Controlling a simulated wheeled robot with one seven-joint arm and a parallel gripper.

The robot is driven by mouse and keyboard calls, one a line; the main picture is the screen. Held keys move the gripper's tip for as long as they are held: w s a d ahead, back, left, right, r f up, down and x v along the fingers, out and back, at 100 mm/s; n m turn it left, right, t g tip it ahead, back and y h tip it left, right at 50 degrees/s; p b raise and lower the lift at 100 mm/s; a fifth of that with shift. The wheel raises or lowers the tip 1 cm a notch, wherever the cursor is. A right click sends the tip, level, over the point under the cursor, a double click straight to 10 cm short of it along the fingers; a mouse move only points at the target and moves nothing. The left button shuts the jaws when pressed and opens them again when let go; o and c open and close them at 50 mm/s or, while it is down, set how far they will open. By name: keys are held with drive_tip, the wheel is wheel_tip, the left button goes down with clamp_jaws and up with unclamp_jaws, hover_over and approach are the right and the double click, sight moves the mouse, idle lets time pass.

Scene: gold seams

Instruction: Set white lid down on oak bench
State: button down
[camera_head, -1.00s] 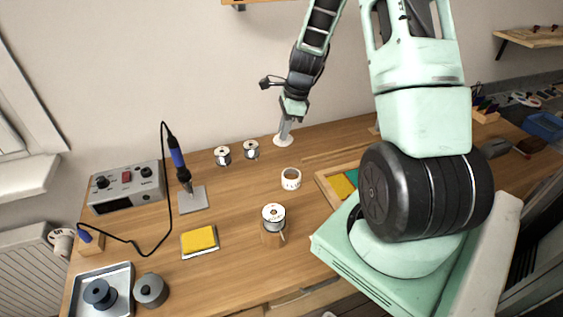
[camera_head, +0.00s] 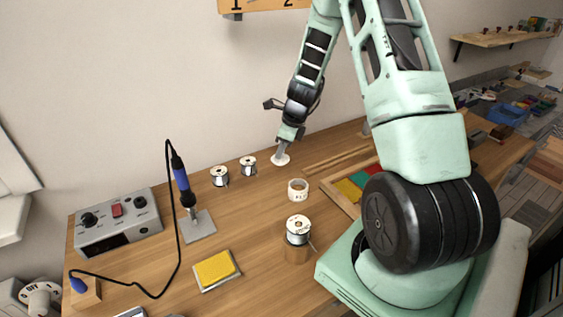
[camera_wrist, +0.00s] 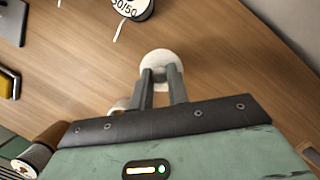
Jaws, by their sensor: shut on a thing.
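The white lid (camera_head: 281,159) is a small pale disc at the tips of my gripper (camera_head: 281,149), near the back of the oak bench (camera_head: 250,208). In the wrist view the lid (camera_wrist: 161,60) shows between and beyond the two grey fingers of my gripper (camera_wrist: 162,75), which are shut on it. The bench top (camera_wrist: 85,65) lies below it. I cannot tell whether the lid touches the wood or hangs just above it.
Two solder spools (camera_head: 219,176) stand left of the lid. A white tape roll (camera_head: 298,189) is in front of it, and a spool on a wooden holder (camera_head: 298,232) is nearer. A tray with coloured pads (camera_head: 349,190) lies right. A soldering iron (camera_head: 184,190) stands left.

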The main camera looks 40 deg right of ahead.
sight(283, 158)
drive_tip(key=shift+f, duration=2.2)
drive_tip(key=shift+f, duration=0.1)
drive_tip(key=shift+f, duration=0.15)
drive_tip(key=c, duration=1.4)
unclamp_jaws()
drive_tip(key=shift+o, duration=0.2)
